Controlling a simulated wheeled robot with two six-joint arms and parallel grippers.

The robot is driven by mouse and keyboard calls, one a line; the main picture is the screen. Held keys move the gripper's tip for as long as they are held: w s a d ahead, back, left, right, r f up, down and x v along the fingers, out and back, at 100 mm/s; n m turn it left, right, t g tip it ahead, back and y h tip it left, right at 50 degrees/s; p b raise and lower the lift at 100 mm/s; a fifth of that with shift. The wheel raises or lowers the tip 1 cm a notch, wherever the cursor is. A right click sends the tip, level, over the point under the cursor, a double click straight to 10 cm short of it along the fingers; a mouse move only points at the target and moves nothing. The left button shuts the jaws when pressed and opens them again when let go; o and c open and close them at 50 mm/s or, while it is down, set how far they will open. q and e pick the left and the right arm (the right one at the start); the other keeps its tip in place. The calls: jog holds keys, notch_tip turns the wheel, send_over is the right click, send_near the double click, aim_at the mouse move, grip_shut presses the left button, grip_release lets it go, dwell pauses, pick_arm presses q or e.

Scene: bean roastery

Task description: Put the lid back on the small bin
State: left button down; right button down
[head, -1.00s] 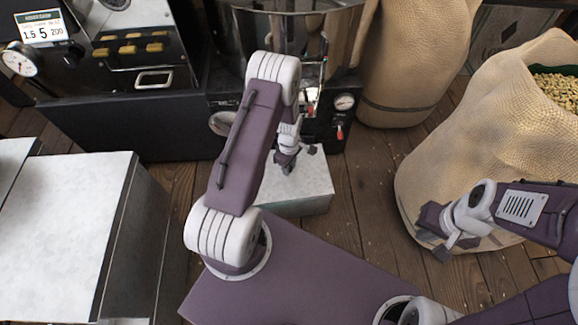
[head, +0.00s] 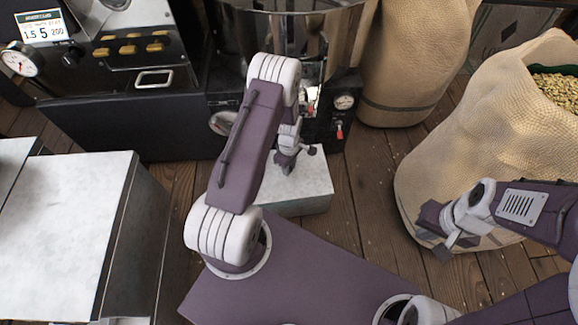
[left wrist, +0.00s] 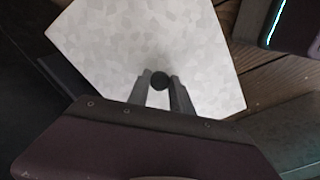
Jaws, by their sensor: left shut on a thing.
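My left gripper (head: 288,168) points down over a pale block with a white speckled top (head: 314,180) in front of the roaster. In the left wrist view, its fingers (left wrist: 158,88) are shut on a small dark round knob (left wrist: 159,80), with the white top (left wrist: 105,45) behind it. I cannot tell whether the knob belongs to a lid that is apart from this top. No open bin shows clearly. My right gripper (head: 440,243) hangs at the right before a burlap sack, apart from the block; its opening is unclear.
The black roaster (head: 125,115) and its metal drum (head: 290,40) stand behind the block. A burlap sack of beans (head: 490,130) is at right, another sack (head: 410,60) at the back. A white-topped cabinet (head: 60,230) is at left. Wooden floor (head: 365,190) is free between.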

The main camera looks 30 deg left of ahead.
pick_arm(q)
jog(key=c, duration=1.1)
grip_release()
jog(key=shift+o, duration=0.4)
jog(key=o, duration=0.4)
jog(key=shift+r, duration=0.1)
notch_tip(320, 180, up, 6)
jog(key=p, duration=0.5)
jog(key=shift+p, duration=0.35)
